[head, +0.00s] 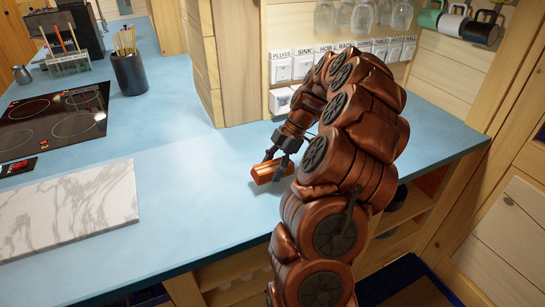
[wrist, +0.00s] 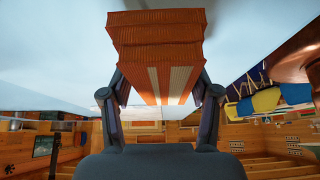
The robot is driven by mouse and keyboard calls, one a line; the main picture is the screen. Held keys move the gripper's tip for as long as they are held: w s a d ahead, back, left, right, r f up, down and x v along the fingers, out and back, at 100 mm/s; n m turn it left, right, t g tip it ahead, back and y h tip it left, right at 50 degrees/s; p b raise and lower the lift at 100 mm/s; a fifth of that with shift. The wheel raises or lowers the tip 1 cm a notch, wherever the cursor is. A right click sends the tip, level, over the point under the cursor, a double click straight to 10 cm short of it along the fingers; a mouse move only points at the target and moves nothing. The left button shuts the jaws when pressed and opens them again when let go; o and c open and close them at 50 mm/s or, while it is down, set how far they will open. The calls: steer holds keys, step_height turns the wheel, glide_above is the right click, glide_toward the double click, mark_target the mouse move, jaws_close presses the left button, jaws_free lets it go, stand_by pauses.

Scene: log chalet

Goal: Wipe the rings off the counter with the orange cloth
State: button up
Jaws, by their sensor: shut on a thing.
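The orange cloth (head: 264,174) is a folded block with pale stripes, over the blue counter (head: 185,195) near its inner corner. My gripper (head: 279,162) is shut on the cloth, coming from the back right. In the wrist view the cloth (wrist: 155,45) sits between both fingers of my gripper (wrist: 160,95), with two whitish stripes on its near face. I cannot tell whether the cloth touches the counter or hangs just above it. I make out no rings on the visible counter; my arm and the cloth hide part of it.
A white marble slab (head: 70,208) lies left on the counter, with a black hob (head: 52,118) behind it. A dark pencil cup (head: 129,76) stands near the back. A wooden post (head: 238,60) and labelled switches (head: 318,60) stand behind my gripper. The counter between slab and cloth is clear.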

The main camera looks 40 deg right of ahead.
steer(key=shift+r+b, duration=0.4)
steer(key=shift+r, duration=2.05)
